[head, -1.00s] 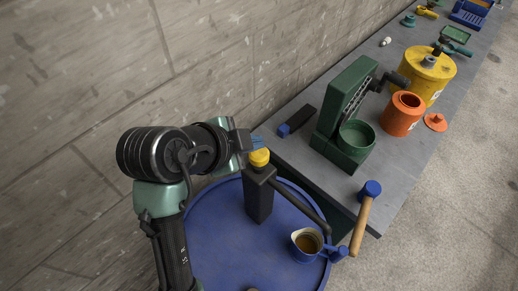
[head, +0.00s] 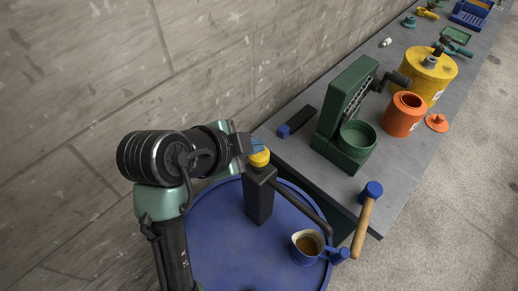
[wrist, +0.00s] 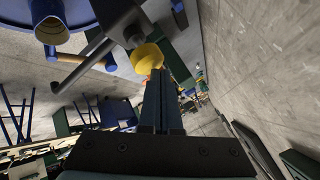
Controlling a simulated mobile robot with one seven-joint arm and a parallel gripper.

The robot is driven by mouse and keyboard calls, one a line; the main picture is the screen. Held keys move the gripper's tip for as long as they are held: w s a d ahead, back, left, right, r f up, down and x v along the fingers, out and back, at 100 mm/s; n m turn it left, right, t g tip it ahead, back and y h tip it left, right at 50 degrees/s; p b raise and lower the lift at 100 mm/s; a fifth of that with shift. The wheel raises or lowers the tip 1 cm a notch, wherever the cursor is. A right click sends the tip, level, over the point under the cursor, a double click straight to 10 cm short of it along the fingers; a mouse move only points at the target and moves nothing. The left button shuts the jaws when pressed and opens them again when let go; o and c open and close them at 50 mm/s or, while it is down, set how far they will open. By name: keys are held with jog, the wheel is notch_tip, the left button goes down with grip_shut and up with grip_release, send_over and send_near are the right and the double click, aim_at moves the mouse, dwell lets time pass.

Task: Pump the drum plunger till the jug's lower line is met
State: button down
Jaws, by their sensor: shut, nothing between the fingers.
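The blue drum (head: 215,245) fills the lower middle of the head view. A dark pump body (head: 258,205) stands on its top with a yellow plunger knob (head: 259,158), also seen in the wrist view (wrist: 147,58). A dark spout (head: 303,205) slants from the pump toward the blue jug (head: 296,252), which has brown liquid (head: 309,244) inside. The jug's lines cannot be read. My gripper (head: 258,145) is shut and empty, its fingertips at the knob's top. In the wrist view the shut fingers (wrist: 161,78) reach the knob's edge; contact is unclear.
A grey bench (head: 280,155) runs off to the upper right, holding a green machine (head: 342,110), an orange pot (head: 404,115) and a yellow can (head: 425,78). A stone wall (head: 210,70) rises behind my arm.

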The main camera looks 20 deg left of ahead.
aim_at(254, 156)
jog(key=shift+f+b, duration=0.85)
jog(key=shift+f, duration=0.25)
dwell(0.6)
jog(key=shift+r, duration=0.15)
jog(key=shift+r+p, duration=1.35)
jog(key=shift+r, duration=0.25)
notch_tip(254, 156, up, 5)
jog(key=p, duration=0.4)
jog(key=shift+r, duration=0.1)
